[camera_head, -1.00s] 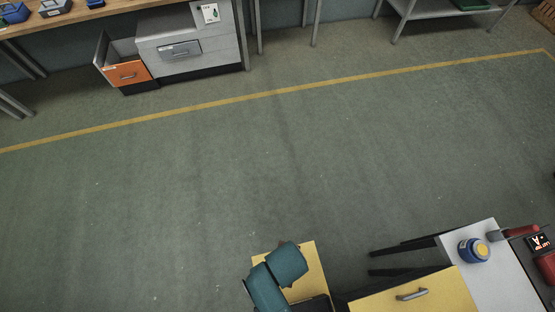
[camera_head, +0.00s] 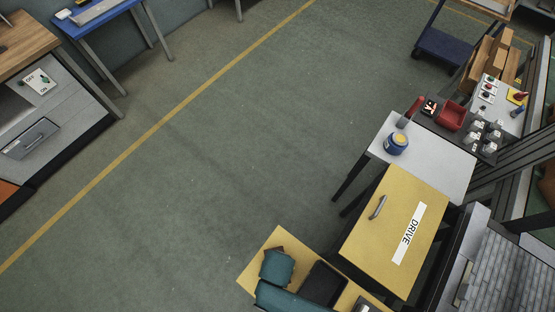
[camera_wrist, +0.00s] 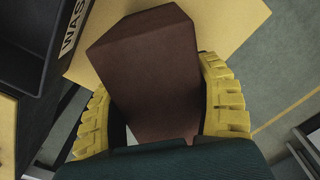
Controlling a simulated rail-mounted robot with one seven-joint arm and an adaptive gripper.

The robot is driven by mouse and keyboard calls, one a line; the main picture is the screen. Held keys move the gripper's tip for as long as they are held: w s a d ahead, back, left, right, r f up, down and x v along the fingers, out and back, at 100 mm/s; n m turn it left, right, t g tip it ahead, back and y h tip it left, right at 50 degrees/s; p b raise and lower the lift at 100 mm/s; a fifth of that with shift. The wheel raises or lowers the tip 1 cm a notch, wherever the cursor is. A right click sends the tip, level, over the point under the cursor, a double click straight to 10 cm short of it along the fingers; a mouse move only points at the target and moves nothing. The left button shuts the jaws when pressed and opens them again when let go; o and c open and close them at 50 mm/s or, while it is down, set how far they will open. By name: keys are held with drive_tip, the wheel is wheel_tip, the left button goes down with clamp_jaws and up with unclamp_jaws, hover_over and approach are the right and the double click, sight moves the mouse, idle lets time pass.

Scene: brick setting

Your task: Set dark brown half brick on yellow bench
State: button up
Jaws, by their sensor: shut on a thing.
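The dark brown half brick (camera_wrist: 150,70) fills the middle of the wrist view. My gripper (camera_wrist: 158,85) is shut on it, with one yellow ribbed finger on each side. A yellow surface, which looks like the yellow bench (camera_wrist: 232,25), shows behind the brick; I cannot tell whether the brick touches it. In the head view the yellow bench (camera_head: 253,276) is at the bottom, partly covered by my teal arm. A small brown edge of the brick (camera_head: 272,249) seems to show past the arm there.
A black bin (camera_head: 322,284) stands on the bench beside my arm; its label is partly visible in the wrist view (camera_wrist: 73,28). A yellow cabinet top marked DRIVE (camera_head: 375,240) and a white table with a blue jar (camera_head: 397,144) are to the right. Open floor lies left.

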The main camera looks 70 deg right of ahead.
drive_tip(key=shift+f, duration=0.15)
drive_tip(key=o, duration=1.2)
drive_tip(key=shift+o, duration=0.2)
wheel_tip(320, 180, up, 12)
drive_tip(key=shift+r+p, duration=0.2)
drive_tip(key=shift+p, duration=0.6)
